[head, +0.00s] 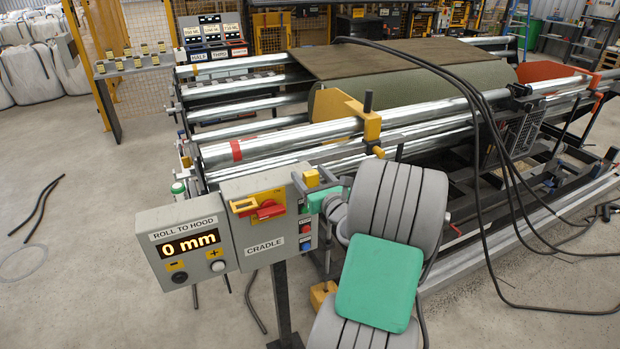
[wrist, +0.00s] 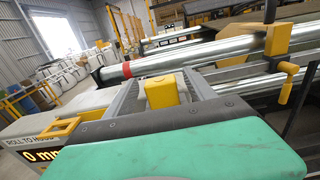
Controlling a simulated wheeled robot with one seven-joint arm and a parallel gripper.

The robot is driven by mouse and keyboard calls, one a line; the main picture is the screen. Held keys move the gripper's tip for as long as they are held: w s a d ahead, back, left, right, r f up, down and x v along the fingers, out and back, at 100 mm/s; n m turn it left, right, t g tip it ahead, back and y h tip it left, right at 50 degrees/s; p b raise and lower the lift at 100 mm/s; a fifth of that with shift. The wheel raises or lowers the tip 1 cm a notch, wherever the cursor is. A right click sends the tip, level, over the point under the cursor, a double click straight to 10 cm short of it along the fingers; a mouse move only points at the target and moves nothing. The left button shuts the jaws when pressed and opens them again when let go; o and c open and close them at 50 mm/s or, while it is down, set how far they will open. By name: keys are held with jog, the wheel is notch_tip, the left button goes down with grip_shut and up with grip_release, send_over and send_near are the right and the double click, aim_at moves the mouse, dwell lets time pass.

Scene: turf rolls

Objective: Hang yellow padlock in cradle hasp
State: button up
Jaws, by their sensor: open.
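The grey cradle box (head: 270,225) stands on a post and has a red rotary switch (head: 268,210) on its front. A yellow hasp (head: 243,205) is at this switch and also shows at the lower left of the wrist view (wrist: 62,129). A yellow padlock (head: 311,178) is at the top right corner of the box. In the wrist view the padlock (wrist: 161,92) is between the grey fingers of my gripper (wrist: 158,78). My gripper is open. The padlock's shackle and whatever supports it are hidden.
A box with a "0 mm" display (head: 188,243) adjoins the cradle box on the left. Long steel rollers (head: 290,140) and a turf roll (head: 430,85) lie behind. Black hoses (head: 480,130) hang at the right. A rack with several small yellow padlocks (head: 135,62) is at the back left.

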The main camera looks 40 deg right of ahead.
jog(key=x, duration=0.3)
jog(key=shift+s, duration=0.1)
grip_shut()
dwell(0.5)
